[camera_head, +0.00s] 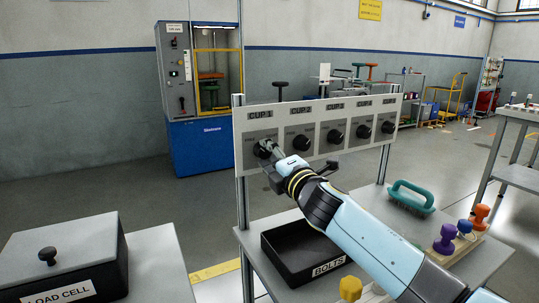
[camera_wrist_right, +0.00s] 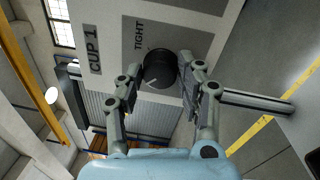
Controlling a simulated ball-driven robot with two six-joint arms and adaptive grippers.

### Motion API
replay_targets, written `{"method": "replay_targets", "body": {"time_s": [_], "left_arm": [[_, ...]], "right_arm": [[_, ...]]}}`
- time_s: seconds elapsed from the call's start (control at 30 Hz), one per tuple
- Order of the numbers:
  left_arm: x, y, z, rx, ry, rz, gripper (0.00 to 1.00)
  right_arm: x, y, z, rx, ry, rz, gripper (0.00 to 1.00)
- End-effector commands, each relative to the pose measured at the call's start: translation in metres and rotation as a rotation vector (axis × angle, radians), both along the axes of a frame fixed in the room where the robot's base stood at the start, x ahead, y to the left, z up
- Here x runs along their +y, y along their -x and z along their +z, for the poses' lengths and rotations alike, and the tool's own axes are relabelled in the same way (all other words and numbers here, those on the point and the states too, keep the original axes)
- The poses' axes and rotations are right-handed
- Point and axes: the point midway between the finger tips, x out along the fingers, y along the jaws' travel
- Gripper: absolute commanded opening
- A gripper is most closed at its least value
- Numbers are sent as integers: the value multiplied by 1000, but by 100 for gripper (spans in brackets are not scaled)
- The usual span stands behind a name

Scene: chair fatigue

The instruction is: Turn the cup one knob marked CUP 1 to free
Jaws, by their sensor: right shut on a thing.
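The CUP 1 knob (camera_wrist_right: 160,68) is round and black, on a grey plate of the upright panel (camera_head: 320,161). In the wrist view its white mark points to the lower left, away from the printed word TIGHT. No word for free is readable there. My right gripper (camera_head: 266,151) is at this knob, the leftmost in the head view, and partly covers it. In the wrist view its two fingers (camera_wrist_right: 160,76) lie on either side of the knob, shut on it. My left gripper is not in view.
Several like knobs sit to the right, the nearest marked CUP 2 (camera_head: 301,143). Below the panel is a black BOLTS tray (camera_head: 284,240). A green-handled tool (camera_head: 412,197) and purple and orange knobs stand at right. A LOAD CELL box (camera_head: 62,256) is at left.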

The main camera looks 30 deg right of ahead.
Motion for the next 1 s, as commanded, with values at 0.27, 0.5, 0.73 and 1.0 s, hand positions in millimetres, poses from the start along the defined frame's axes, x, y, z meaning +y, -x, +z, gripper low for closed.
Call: {"method": "replay_targets", "body": {"time_s": [0.27, 0.5, 0.73, 1.0], "left_arm": [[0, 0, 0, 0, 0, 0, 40], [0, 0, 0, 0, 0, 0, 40], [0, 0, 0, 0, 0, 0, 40], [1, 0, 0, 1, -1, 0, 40]], "right_arm": [[0, 1, -3, 5, 4, 0, 5], [0, 1, -3, 4, 4, 0, 56], [0, 0, -1, 2, 3, 0, 60], [1, 24, -4, 4, 6, 1, 60]]}}
